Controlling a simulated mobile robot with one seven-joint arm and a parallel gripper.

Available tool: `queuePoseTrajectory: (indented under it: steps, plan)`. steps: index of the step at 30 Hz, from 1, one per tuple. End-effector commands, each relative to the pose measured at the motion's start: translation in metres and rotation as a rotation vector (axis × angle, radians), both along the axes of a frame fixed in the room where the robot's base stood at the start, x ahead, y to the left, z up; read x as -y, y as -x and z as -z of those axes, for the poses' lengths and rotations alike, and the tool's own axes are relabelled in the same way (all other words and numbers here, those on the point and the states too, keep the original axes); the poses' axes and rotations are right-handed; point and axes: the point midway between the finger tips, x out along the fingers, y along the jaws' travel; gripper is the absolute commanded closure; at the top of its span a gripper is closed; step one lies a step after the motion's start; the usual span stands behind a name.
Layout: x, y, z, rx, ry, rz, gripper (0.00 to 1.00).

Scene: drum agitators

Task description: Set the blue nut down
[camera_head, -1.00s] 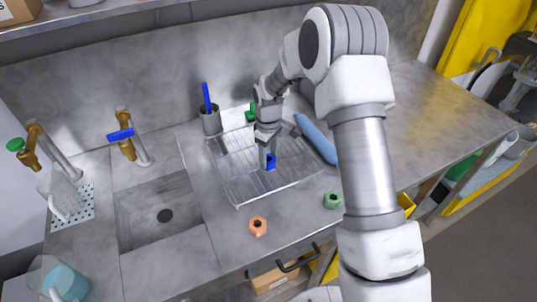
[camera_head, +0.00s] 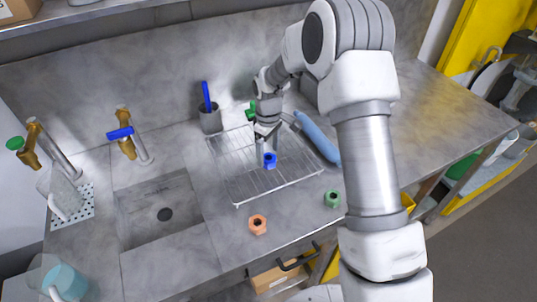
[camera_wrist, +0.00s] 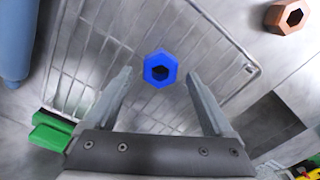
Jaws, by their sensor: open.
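The blue nut (camera_head: 270,161) rests on the wire rack (camera_head: 231,183) on the counter. My gripper (camera_wrist: 160,75) is open, with one finger on each side of the nut's near side and a visible gap to both. In the head view my gripper (camera_head: 265,149) stands over the rack just behind the nut.
An orange nut (camera_head: 258,224) and a green nut (camera_head: 332,198) lie on the counter in front of the rack. A blue cylinder (camera_head: 317,139) lies at the rack's right. A cup with a blue-handled tool (camera_head: 209,118) stands behind left. The sink (camera_head: 160,210) is left.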

Motion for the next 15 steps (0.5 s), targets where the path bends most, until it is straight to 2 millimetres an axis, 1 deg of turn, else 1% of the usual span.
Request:
queuePoseTrajectory:
  steps: [3, 9, 12, 15]
  plan:
    - [0.000, -0.002, -0.026, 0.006, -0.002, 0.001, 0.13]
    - [0.000, -0.001, -0.069, 0.006, -0.001, 0.001, 0.13]
    - [0.000, -0.001, -0.086, 0.004, -0.001, 0.000, 0.13]
    - [0.000, 0.000, -0.097, 0.002, 0.000, 0.000, 0.13]
